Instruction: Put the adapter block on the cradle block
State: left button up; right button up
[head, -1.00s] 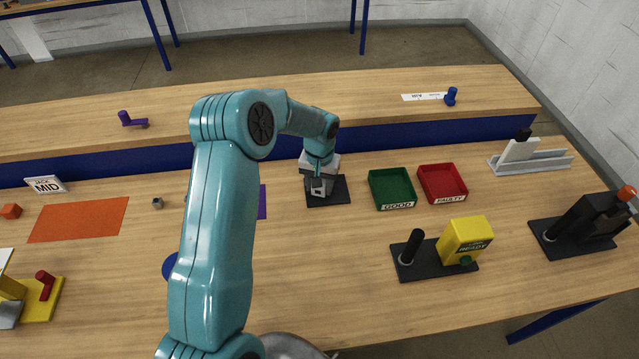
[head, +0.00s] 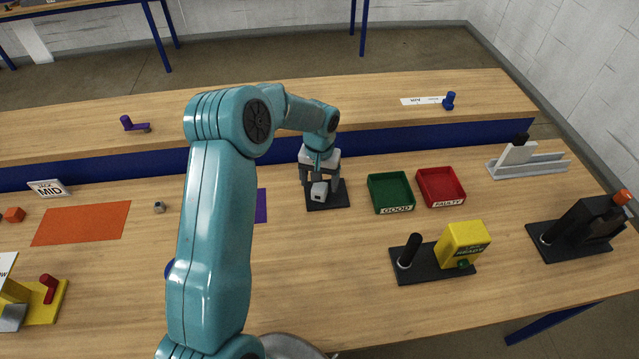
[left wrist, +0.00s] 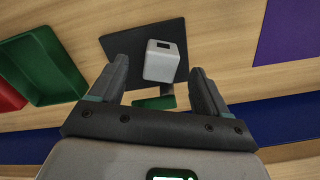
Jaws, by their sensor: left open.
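A light grey block (left wrist: 162,60) with a dark slot in its top shows in the left wrist view, over a black base plate (left wrist: 178,33). It looks like the adapter block, but I cannot be sure. A dark and green part (left wrist: 155,103) shows beside it; I cannot tell whether this is the cradle block or how the two touch. In the head view the grey block (head: 319,190) is over the black plate (head: 342,198). My left gripper (head: 320,183) is open, its fingertips (left wrist: 159,70) on either side of the block with gaps. My right gripper is not in view.
Right of the plate are a green GOOD tray (head: 372,193) and a red FAULTY tray (head: 423,190). A yellow device (head: 464,243) stands nearer on its own black base. An orange mat (head: 82,223) and a small grey piece (head: 159,207) lie left. The front middle is clear.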

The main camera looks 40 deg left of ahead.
pick_arm(q)
notch_tip(320, 180, up, 12)
jog(key=p, duration=0.3)
jog(key=shift+r+p, duration=0.15)
jog(key=shift+p, duration=0.25)
